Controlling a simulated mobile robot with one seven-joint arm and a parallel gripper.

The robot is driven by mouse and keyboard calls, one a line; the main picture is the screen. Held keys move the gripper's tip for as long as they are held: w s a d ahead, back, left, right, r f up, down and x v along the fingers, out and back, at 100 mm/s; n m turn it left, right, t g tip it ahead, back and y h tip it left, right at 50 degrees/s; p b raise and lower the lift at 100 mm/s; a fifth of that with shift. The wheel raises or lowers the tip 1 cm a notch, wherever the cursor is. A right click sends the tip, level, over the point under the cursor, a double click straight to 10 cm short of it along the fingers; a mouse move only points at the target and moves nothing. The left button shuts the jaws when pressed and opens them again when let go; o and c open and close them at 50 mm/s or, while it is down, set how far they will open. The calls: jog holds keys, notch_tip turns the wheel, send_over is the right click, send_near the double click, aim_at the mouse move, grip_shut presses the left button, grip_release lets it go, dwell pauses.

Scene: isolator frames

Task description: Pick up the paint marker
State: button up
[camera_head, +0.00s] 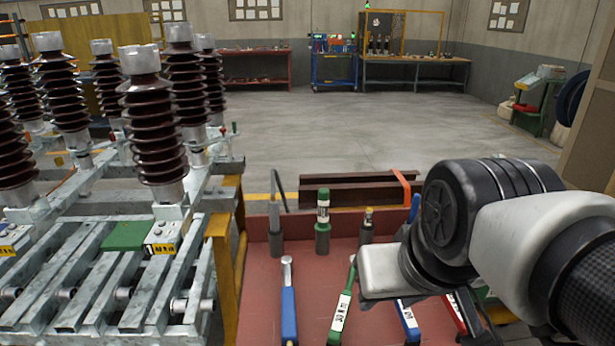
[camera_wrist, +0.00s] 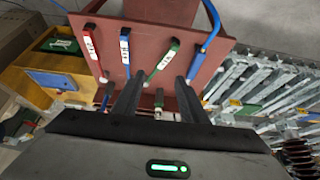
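I cannot tell for sure which item is the paint marker. A green and white upright item (camera_head: 322,208) stands in a dark holder at the back of the red tabletop. A smaller item with a yellowish top (camera_head: 368,217) stands in a holder to its right, partly behind my arm. In the wrist view, my gripper (camera_wrist: 158,80) has its two dark fingers apart. A small greenish-topped item (camera_wrist: 158,98) shows between them, farther off; I see no contact. My fingers are hidden in the head view.
A grey tool with a hooked cable (camera_head: 275,218) stands at the left of the holders. Blue (camera_head: 288,306) and green (camera_head: 341,312) handled tools lie on the red tabletop (camera_head: 262,272). An insulator frame (camera_head: 150,235) crowds the left. Brown beams (camera_head: 345,190) lie behind.

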jog(key=shift+w+r, duration=0.1)
jog(key=shift+c, duration=0.3)
jog(key=w+d+r+p, duration=0.1)
jog(key=w+r+p, duration=0.15)
jog(key=w, duration=0.25)
jog(key=m+g+p, duration=0.1)
jog(key=m+p, duration=0.1)
jog(key=p, duration=0.6)
send_over(370, 210)
jog(key=s, duration=0.6)
notch_tip(370, 210, down, 3)
jog(key=shift+h, duration=0.3)
jog(key=x, duration=1.2)
jog(key=shift+s+a+b, duration=0.15)
jog(key=shift+a+b, duration=0.1)
jog(key=shift+b, duration=0.1)
jog(key=shift+x, duration=2.65)
jog(key=shift+a, duration=0.2)
grip_shut()
